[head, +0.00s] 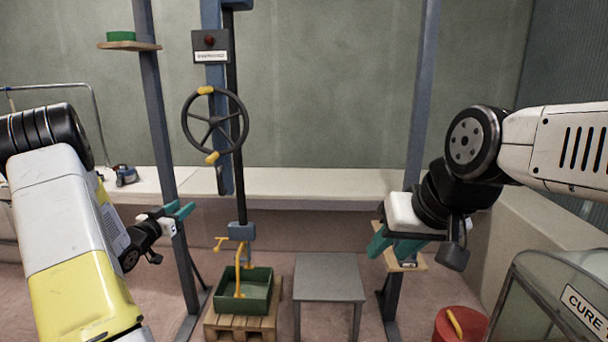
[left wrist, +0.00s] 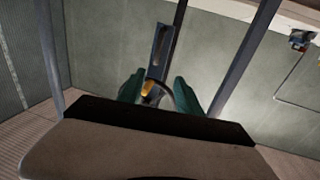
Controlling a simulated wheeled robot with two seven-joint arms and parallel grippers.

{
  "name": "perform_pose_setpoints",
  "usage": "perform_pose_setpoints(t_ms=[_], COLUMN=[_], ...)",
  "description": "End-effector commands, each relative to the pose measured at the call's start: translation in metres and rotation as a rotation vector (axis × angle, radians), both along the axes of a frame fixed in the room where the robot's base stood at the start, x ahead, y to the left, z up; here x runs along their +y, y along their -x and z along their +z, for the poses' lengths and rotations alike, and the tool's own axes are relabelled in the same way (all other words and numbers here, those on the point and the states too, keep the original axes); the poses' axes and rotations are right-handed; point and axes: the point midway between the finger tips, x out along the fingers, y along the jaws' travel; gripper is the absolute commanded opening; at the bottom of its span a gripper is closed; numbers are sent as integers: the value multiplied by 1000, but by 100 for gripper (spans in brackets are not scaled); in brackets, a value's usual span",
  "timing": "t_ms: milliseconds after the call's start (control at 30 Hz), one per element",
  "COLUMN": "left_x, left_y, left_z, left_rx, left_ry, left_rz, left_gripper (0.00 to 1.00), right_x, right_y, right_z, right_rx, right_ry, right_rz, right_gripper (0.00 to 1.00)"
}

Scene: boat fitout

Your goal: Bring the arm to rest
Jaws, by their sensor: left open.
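My left gripper (head: 180,211) is at the left of the head view, with its teal fingers apart and nothing between them. In the left wrist view its two fingers (left wrist: 158,92) stand apart, with the handwheel and its yellow grip seen beyond the gap. My right gripper (head: 392,248) hangs at the right of the head view, pointing down, its teal fingers apart with no object seen between them. The black handwheel (head: 188,122) with yellow grips is on the blue column, up and to the right of my left gripper, apart from it.
A green bin (head: 262,310) stands on a wooden pallet (head: 225,324) below a yellow hook. A grey table (head: 330,275) is beside it. Blue posts stand near both grippers. A red bucket (head: 470,328) and a cure box (head: 540,310) are at the lower right.

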Motion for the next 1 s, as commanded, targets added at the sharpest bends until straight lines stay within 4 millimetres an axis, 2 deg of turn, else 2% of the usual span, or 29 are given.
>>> perform_pose_setpoints(t_ms=[367, 667, 767, 867, 967, 1000], left_x=[-12, -32, -45, -65, -89, -100], left_y=[-6, 4, 17, 44, 85, 104], left_z=[31, 75, 96, 119, 135, 139], left_rx=[76, 197, 261, 347, 452, 497], left_ry=[-64, -129, -148, -158, -147, -140], left_rz=[60, 152, 192, 236, 266, 271], left_gripper=[41, 41, 41, 41, 41, 41], right_x=[0, 0, 0, 0, 0, 0], right_y=[0, 0, 0, 0, 0, 0], right_z=[0, 0, 0, 0, 0, 0], right_rx=[0, 0, 0, 0, 0, 0], right_ry=[0, 0, 0, 0, 0, 0], right_rz=[0, 0, 0, 0, 0, 0], right_gripper=[36, 36, 36, 36, 36, 36])
